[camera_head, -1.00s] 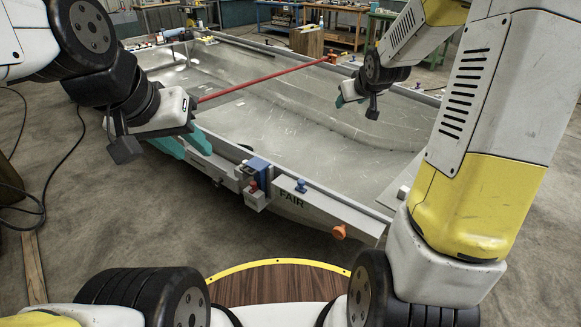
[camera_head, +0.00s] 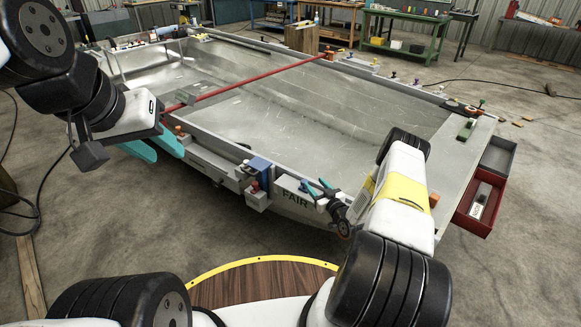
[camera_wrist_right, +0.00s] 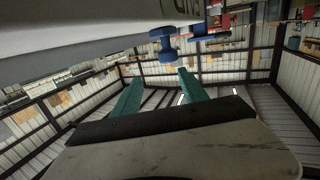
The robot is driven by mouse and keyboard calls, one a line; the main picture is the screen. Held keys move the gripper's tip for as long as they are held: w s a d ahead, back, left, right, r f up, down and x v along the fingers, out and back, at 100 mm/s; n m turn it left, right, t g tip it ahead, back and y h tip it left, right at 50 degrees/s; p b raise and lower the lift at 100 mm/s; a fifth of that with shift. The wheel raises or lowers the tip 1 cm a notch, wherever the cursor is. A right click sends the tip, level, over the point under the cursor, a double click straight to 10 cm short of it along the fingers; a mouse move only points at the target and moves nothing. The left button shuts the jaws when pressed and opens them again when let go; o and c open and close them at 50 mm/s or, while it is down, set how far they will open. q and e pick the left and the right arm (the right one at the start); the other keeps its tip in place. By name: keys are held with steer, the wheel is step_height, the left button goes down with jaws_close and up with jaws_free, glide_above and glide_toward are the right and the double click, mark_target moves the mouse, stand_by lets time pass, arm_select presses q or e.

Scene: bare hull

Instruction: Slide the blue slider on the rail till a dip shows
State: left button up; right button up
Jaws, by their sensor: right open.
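The blue slider (camera_head: 260,167) sits on the near rail (camera_head: 215,163) of the pale hull, with a red part (camera_head: 253,186) and a pale block just below it. My right gripper (camera_head: 319,186) is open and empty, to the right of the slider and apart from it, at the near edge by the lettering. In the right wrist view its teal fingers (camera_wrist_right: 159,76) stand apart, with a blue knob (camera_wrist_right: 162,45) beyond them under the hull edge. My left gripper (camera_head: 167,154) has its teal fingers apart, left of the slider by the rail's left part. I cannot make out a dip.
A red rod (camera_head: 245,84) crosses the hull (camera_head: 290,125). An orange knob (camera_head: 178,130) is close to my left gripper. A red tray (camera_head: 473,218) and a grey tray (camera_head: 497,155) hang at the right. Workbenches (camera_head: 408,30) stand behind. The floor in front is clear.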

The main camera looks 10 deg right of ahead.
mark_target(312, 201)
steer(key=shift+s+a+f+t, duration=0.2)
steer(key=shift+s+a+f, duration=0.1)
steer(key=shift+s+f, duration=0.25)
steer(key=shift+s+a+f+t, duration=0.2)
steer(key=shift+s+a+f, duration=0.15)
steer(key=shift+f, duration=0.25)
steer(key=shift+w+a, duration=0.1)
steer(key=shift+a, duration=0.05)
steer(key=x, duration=0.7)
steer(key=shift+w, duration=0.2)
jaws_close()
